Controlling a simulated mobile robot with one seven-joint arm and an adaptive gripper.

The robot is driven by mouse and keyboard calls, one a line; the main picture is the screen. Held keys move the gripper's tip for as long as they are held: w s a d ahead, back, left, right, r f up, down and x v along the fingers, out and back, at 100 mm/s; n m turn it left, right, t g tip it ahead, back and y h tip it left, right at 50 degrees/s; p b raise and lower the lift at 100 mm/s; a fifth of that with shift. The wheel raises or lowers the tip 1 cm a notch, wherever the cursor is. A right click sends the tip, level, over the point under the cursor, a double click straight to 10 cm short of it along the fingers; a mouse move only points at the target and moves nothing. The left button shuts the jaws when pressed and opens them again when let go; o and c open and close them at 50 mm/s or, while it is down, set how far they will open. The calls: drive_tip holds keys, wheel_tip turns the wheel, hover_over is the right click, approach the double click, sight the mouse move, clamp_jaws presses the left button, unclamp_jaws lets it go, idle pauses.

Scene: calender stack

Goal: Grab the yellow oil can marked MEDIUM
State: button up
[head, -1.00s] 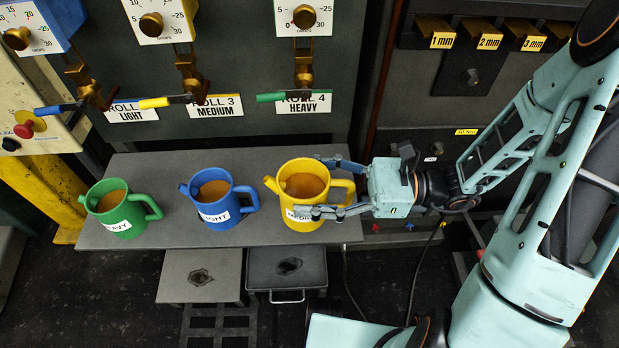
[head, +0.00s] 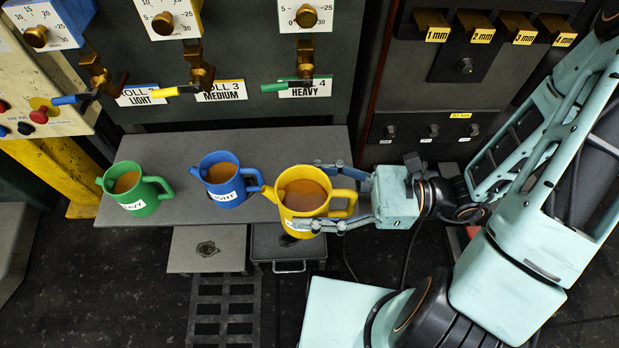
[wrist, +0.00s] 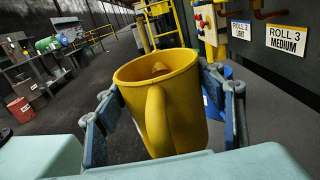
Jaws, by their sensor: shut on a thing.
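The yellow oil can (head: 284,207) is full of brown liquid and roughly upright. Its white label is mostly hidden behind a finger in the head view. My gripper (head: 318,195) is shut around its sides from the right, one finger on each side, with the handle between them pointing back at my palm. The can hangs over the front right part of the grey shelf (head: 262,150), and appears raised clear of it. In the wrist view the yellow can (wrist: 180,90) fills the middle between the blue-grey fingers.
A blue can (head: 222,182) marked LIGHT and a green can (head: 137,192) marked HEAVY stand on the shelf to the left. Lever valves with dials (head: 305,60) hang on the panel behind.

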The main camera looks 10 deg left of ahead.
drive_tip(key=shift+s+d+r+p, duration=0.15)
drive_tip(key=shift+s+r+p, duration=0.5)
drive_tip(key=shift+p, duration=0.9)
drive_tip(key=shift+s+p, duration=0.35)
drive_tip(key=shift+w+f, duration=0.1)
